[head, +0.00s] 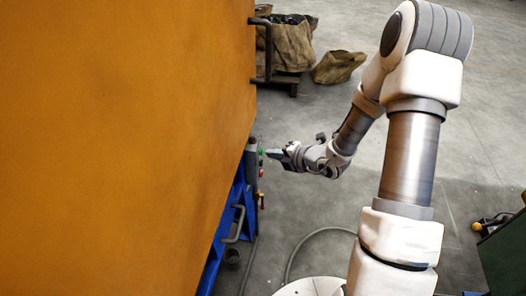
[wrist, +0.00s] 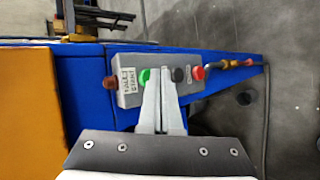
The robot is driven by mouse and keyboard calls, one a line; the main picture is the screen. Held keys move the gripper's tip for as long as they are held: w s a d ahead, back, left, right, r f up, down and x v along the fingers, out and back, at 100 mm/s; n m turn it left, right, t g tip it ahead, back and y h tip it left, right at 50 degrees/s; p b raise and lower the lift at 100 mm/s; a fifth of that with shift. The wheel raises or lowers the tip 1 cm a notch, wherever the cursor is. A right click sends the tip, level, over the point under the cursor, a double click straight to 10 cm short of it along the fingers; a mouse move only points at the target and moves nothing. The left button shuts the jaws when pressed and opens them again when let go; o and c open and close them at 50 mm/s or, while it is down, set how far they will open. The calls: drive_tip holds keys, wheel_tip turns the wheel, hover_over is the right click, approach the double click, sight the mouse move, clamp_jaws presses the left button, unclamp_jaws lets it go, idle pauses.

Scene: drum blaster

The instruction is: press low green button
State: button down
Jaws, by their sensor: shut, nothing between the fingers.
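A grey control box (wrist: 130,92) with a white label is mounted on the blue frame. It carries a green button (wrist: 144,75), a black button (wrist: 178,74) and a red button (wrist: 197,72) in a row. In the head view the green button (head: 261,151) shows at the edge of the box (head: 252,150). My gripper (wrist: 158,70) is shut and empty, its fingertips just right of the green button in the wrist view and partly over the box. In the head view my gripper (head: 268,153) points left at the box, close to it. I cannot tell whether it touches.
A large orange panel (head: 120,140) fills the left of the head view, with a dark handle (head: 268,50) on its edge. The blue frame (head: 228,215) runs below. Sacks (head: 290,45) stand behind. The grey floor right of the box is open.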

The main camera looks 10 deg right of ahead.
drive_tip(key=shift+w+a, duration=0.15)
drive_tip(key=shift+a, duration=0.3)
idle(0.5)
idle(0.3)
drive_tip(key=shift+s+d+p, duration=0.3)
drive_tip(key=shift+d, duration=0.55)
drive_tip(key=shift+s+d+p, duration=0.25)
drive_tip(key=shift+d+p, duration=0.05)
drive_tip(key=shift+d, duration=0.5)
drive_tip(key=shift+s+d+p, duration=0.25)
drive_tip(key=shift+d+p, duration=0.1)
drive_tip(key=shift+d, duration=0.45)
drive_tip(key=shift+s+d+p, duration=0.25)
drive_tip(key=shift+d+p, duration=0.05)
drive_tip(key=shift+d, duration=0.5)
